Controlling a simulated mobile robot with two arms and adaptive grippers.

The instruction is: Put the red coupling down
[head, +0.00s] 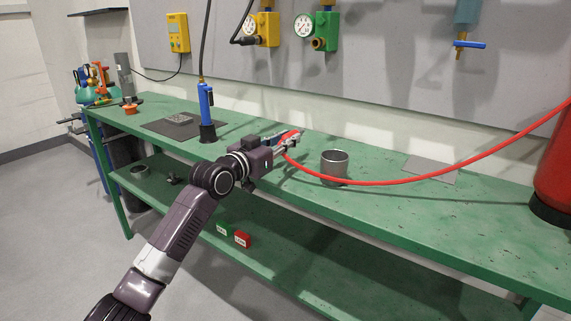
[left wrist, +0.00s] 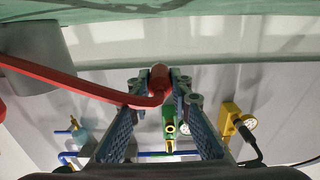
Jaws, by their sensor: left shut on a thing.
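My left gripper (head: 289,140) is shut on the red coupling (head: 291,134) above the green bench. In the left wrist view the red coupling (left wrist: 159,77) sits between the two blue-padded fingers of the left gripper (left wrist: 162,100). A red hose (head: 400,184) runs from the coupling, sags over the bench and rises to the right edge. The fingers hide part of the coupling in the head view. My right gripper is not in view.
A grey metal cup (head: 334,166) stands on the green bench (head: 450,225) just right of the gripper, behind the hose. A grey plate (head: 432,168) lies farther right. A blue tool (head: 206,108) stands left on a dark mat (head: 165,127). Gauges (head: 316,30) hang on the wall panel.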

